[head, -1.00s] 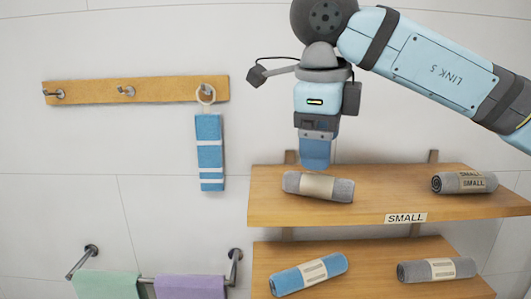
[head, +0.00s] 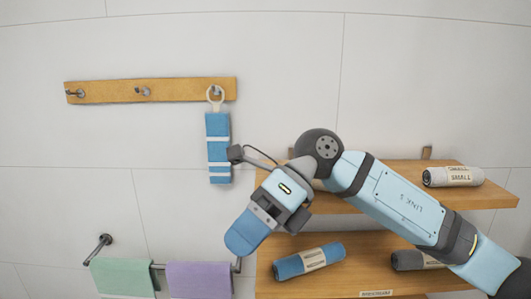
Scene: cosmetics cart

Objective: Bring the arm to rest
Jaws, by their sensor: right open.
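My right arm (head: 395,205) comes in from the lower right and reaches across the front of the shelves. My right gripper (head: 243,235) points down and to the left, in front of the left end of the shelves. It is open, and no object shows in it. Its blue fingers are seen from the side, so the gap between them is hidden. My left gripper is not in view.
The lower shelf (head: 350,280) bears a blue roll (head: 309,261) and a partly hidden grey roll (head: 415,260). A striped towel (head: 218,148) hangs above my gripper; green (head: 122,278) and purple (head: 198,280) towels hang left.

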